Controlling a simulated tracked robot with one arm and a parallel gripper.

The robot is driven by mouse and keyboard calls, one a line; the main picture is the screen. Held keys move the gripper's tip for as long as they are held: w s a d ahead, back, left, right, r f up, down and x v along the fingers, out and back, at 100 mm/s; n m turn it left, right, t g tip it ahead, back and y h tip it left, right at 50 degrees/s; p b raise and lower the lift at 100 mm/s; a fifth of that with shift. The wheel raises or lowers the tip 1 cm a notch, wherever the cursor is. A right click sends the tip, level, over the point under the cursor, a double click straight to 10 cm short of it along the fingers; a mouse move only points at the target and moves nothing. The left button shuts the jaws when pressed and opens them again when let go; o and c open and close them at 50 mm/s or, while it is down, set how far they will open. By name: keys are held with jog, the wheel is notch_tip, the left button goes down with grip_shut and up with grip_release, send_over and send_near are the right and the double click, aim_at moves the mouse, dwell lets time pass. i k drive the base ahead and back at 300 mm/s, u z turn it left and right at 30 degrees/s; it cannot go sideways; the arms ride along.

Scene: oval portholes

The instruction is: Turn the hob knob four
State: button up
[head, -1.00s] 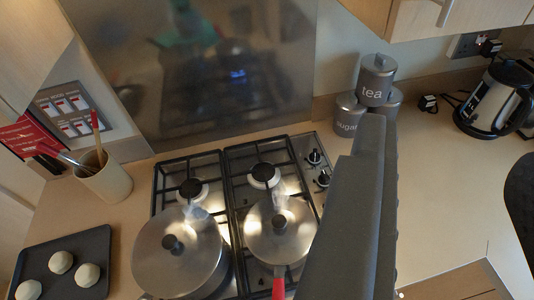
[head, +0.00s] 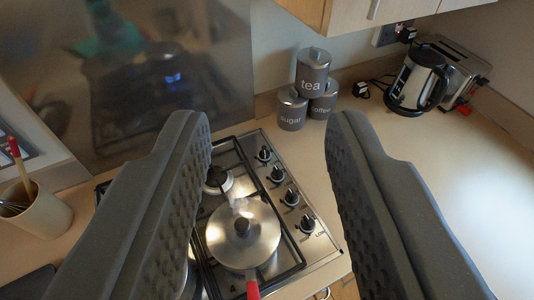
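The hob (head: 325,249) has a row of several black knobs on its steel right strip. The farthest knob (head: 264,154) is at the back and the nearest knob (head: 307,224) is at the front, beside printed lettering. Which one counts as knob four I cannot tell from any number. My gripper (head: 272,122) is open and empty, its two dark ridged fingers wide apart. In the picture the knob row lies between the fingers, which touch no knob that I can see. The left finger hides part of the hob.
A lidded pan (head: 243,236) with a red handle (head: 252,290) stands on the hob, with pale wisps above it. Tea, sugar and coffee tins (head: 312,78) stand behind. A kettle (head: 417,80) and toaster (head: 462,72) are at back right. The counter (head: 440,165) at right is clear.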

aim_at(265, 155)
jog(key=u, duration=0.85)
jog(key=k, duration=1.3)
jog(key=z, duration=0.65)
jog(key=i, duration=1)
jog(key=u, duration=0.1)
